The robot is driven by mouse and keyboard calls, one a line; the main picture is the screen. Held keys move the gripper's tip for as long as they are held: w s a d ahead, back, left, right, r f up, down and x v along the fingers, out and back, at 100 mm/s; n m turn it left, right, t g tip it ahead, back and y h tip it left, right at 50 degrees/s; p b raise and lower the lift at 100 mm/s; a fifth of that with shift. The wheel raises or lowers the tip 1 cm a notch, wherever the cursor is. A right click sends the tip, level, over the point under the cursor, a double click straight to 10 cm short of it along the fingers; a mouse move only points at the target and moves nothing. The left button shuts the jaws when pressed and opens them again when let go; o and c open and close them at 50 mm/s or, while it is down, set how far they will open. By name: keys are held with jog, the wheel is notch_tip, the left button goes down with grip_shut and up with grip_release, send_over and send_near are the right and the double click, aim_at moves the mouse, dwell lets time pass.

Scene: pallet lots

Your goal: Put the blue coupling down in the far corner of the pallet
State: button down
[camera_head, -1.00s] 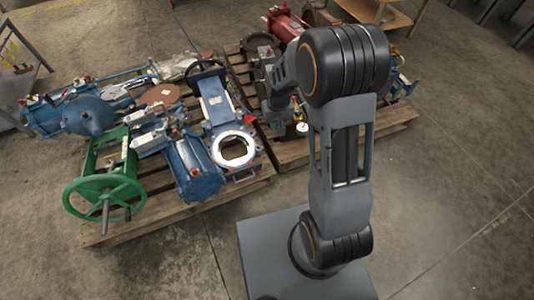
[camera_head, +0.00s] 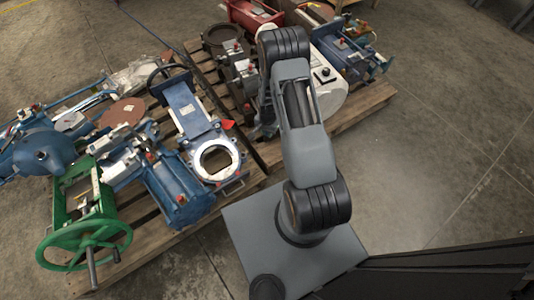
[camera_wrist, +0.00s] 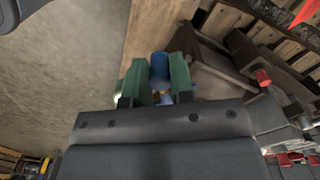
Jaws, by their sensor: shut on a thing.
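In the wrist view my gripper (camera_wrist: 157,82) has green fingers, closed on the blue coupling (camera_wrist: 159,66), which shows between them. A pallet board (camera_wrist: 152,25) lies just beyond the coupling. I cannot tell whether the coupling touches it. In the head view my arm stands over the near edge of the right pallet (camera_head: 372,101) and hides my gripper and the coupling.
The left pallet (camera_head: 135,250) holds a blue valve (camera_head: 193,110) and a green handwheel unit (camera_head: 85,215). Floor (camera_head: 440,130) at right is clear.

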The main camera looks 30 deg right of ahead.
jog(key=m+b, duration=0.2)
jog(key=b, duration=0.3)
send_over(270, 158)
notch_tip(270, 158, down, 16)
jog(key=shift+f, duration=0.1)
jog(key=shift+f+b, duration=1.05)
jog(key=shift+f, duration=1.3)
jog(key=c, duration=1)
grip_release()
notch_tip(270, 158, up, 12)
jog(key=p, duration=0.5)
jog(key=shift+r, duration=0.15)
